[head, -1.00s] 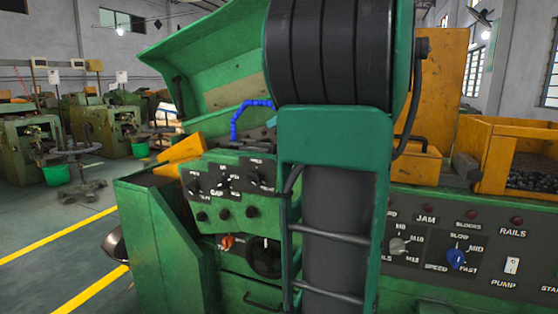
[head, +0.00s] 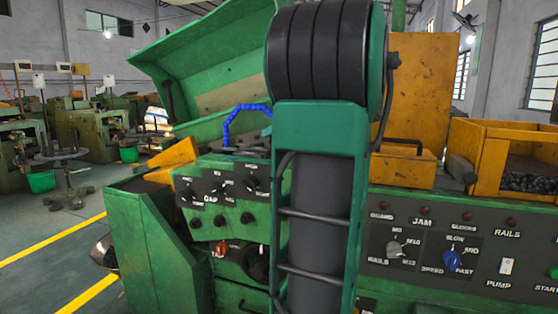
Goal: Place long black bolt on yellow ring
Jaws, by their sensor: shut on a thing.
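Neither the long black bolt nor the yellow ring can be made out in the head view. My gripper is out of the picture. Part of my own arm, green with black rounded segments, stands large in the middle and hides part of the machine behind it.
A green heading machine fills the front, with a knob panel (head: 222,190), a blue speed knob (head: 452,260) and a raised green cover (head: 215,75). A blue hose (head: 229,126) curves beside it. A yellow bin (head: 491,168) holds small dark parts. Open floor (head: 40,234) lies left.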

